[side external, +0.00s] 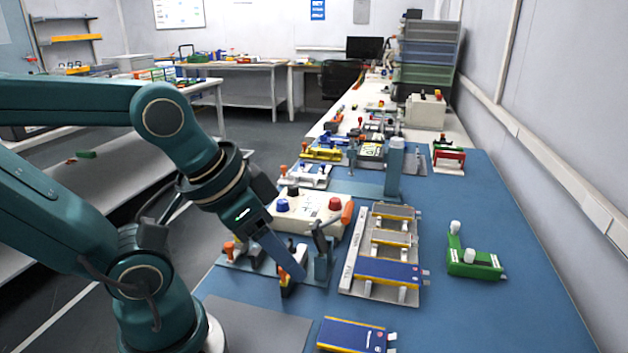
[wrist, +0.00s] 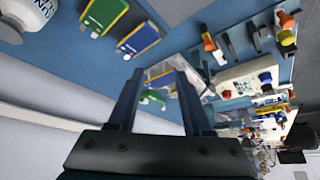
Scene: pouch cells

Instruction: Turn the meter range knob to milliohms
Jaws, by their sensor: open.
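The cream meter box (side external: 312,216) sits on the blue mat, with a blue knob (side external: 282,204), a red knob (side external: 335,202) and a black knob on top. I cannot tell which knob sets the range, and its markings are too small to read. In the wrist view the meter box (wrist: 240,85) lies to the right of my fingers. My gripper (wrist: 158,76) is open, with nothing between its fingers. In the side view my gripper (side external: 298,272) points down in front of the meter box, over the fixture there, apart from the knobs.
A fixture with orange-tipped clamps (side external: 230,252) stands close to my gripper. A rack (side external: 350,262) with blue cells stands to the right, a blue cell (side external: 350,336) lies in front, and a green stand (side external: 470,262) is farther right. The mat's right side is mostly clear.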

